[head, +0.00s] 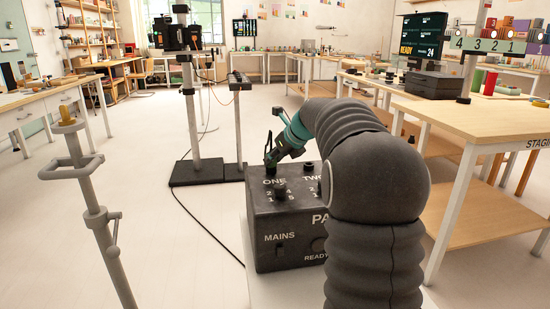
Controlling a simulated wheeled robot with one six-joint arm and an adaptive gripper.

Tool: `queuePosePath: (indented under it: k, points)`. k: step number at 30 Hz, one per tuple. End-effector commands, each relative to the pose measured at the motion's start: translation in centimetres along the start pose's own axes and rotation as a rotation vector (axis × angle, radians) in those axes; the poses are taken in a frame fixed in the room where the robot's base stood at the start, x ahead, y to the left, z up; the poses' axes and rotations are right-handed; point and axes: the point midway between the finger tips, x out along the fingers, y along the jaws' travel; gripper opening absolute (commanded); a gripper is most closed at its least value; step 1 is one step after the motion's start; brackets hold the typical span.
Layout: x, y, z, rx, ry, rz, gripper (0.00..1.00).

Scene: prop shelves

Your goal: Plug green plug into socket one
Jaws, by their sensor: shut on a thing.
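A dark grey power box (276,222) stands in the middle of the head view, with ONE and TWO marked on its top and MAINS and READY on its front. My gripper (272,156) is at the box's far left top corner, just behind the ONE label. It is shut on a small dark green thing, apparently the green plug (269,160). The plug is low over the place of socket one, which is hidden. I cannot tell whether the plug is in the socket or just above it. My arm hides the box's right side.
A grey stand (95,215) is at left. Black-based stands (195,172) are behind the box. A wooden table (490,118) is at right.

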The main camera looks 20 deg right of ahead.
Motion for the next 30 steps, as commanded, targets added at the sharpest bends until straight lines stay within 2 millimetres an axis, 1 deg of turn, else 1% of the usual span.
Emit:
queuePosePath:
  k: [10,11,12,14,22,25,28,30]
  points:
    - [0.4,0.0,-0.4,0.002,0.007,0.004,0.0]
    - [0.4,0.0,-0.4,0.002,0.007,0.004,0.35]
    - [0.4,0.0,-0.4,0.002,0.007,0.004,0.45]
    - [0.4,0.0,-0.4,0.002,0.006,0.003,0.59]
    - [0.2,0.0,-0.3,0.001,0.004,0.002,0.59]
    - [-0.1,0.0,-0.2,0.001,0.003,0.001,0.59]
    - [-1.0,-0.1,-0.2,0.001,0.002,0.0,0.59]
    - [-2.1,0.0,-0.2,0.001,0.001,0.0,0.59]
